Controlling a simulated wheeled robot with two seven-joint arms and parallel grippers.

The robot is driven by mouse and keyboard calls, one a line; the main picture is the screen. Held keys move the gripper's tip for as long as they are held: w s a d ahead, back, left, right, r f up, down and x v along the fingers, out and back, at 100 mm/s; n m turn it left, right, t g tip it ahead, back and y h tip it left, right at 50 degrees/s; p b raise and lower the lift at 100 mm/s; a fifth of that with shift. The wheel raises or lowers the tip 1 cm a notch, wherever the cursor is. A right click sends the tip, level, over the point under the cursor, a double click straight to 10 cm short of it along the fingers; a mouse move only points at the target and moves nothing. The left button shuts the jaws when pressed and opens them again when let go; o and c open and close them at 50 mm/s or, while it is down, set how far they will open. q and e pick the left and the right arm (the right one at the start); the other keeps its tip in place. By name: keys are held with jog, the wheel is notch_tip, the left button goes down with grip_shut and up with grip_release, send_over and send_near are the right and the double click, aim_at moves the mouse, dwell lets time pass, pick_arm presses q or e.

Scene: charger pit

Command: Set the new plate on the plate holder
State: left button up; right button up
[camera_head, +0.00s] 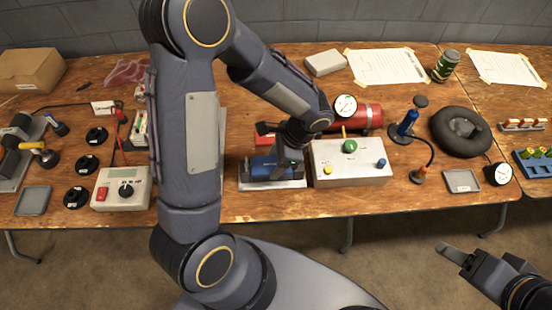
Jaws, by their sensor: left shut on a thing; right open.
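My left gripper (290,158) points down at the blue block (262,167) on a flat silver base (257,185), left of the grey control box. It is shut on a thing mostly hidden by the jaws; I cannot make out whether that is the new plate. I cannot tell whether the blue block and its base are the plate holder, or whether the held thing touches them. My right gripper (452,256) is open and empty at the lower right, in front of the table's edge.
The grey control box (350,175) with coloured knobs stands close right of my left gripper. A red cylinder (362,117) with a gauge lies behind it. A black ring (461,131) and small grey tray (461,181) are further right. My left arm hides part of the table.

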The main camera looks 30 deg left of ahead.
pick_arm(q)
jog(key=shift+f, duration=0.15)
jog(key=o, duration=1.1)
jog(key=v, duration=0.7)
jog(key=shift+d+r, duration=0.1)
jog(key=shift+r, duration=0.3)
